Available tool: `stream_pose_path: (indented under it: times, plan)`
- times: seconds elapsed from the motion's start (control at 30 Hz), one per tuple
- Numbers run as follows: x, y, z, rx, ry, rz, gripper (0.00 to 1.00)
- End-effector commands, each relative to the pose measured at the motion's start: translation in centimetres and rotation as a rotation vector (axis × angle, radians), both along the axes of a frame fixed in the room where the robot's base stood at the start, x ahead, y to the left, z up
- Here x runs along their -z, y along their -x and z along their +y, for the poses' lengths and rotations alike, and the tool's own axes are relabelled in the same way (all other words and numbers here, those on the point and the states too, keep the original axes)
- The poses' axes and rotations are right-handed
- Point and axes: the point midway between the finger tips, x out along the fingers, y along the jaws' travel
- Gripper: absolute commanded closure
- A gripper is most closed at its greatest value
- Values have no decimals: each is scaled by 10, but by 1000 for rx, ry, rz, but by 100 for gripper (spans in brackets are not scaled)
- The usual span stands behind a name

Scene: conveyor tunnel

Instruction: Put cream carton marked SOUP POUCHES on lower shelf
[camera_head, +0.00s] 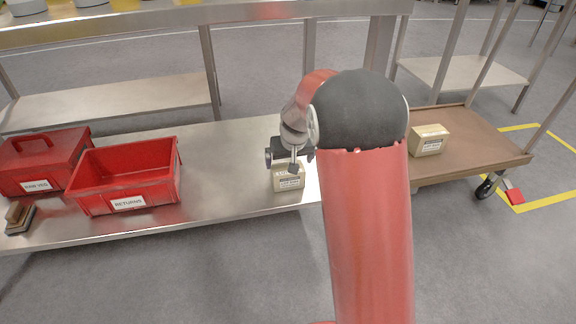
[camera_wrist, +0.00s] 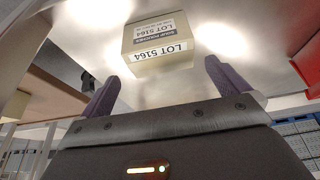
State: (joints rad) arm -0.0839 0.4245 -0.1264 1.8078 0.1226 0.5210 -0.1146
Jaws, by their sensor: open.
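A cream carton (camera_head: 289,178) stands upright on the metal lower shelf (camera_head: 225,180), right of the middle. In the wrist view the carton (camera_wrist: 158,45) shows the words SOUP POUCHES and LOT 5164 on its labels. My gripper (camera_head: 291,163) is just above and behind the carton in the head view. In the wrist view the fingers of my gripper (camera_wrist: 164,76) are open and apart, with the carton beyond their tips and nothing between them. My arm hides the shelf's right end in the head view.
A red RETURNS bin (camera_head: 126,203), a red lidded toolbox (camera_head: 40,165) and a brush (camera_head: 18,216) stand on the shelf's left part. A brown cart (camera_head: 466,152) at the right carries another cream carton (camera_head: 429,140). The shelf between bin and carton is clear. A tabletop (camera_head: 150,30) runs above.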

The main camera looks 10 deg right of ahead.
Motion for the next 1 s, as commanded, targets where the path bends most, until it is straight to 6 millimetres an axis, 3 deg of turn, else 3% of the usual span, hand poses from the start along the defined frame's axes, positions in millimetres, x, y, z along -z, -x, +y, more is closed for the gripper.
stream_pose_path:
  times: [0.1,0.33,0.47,0.6,0.7,0.83,1.0]
  plan:
    - [-20,8,0,0,-1,-2,0]
    - [-42,21,0,1,-4,-4,0]
    - [-74,52,1,2,-17,-19,0]
    - [-118,115,4,-1,-34,-39,0]
    - [-140,165,5,-4,-38,-52,0]
    - [-156,231,7,-7,-35,-69,0]
    - [-156,301,8,-5,-18,-87,0]
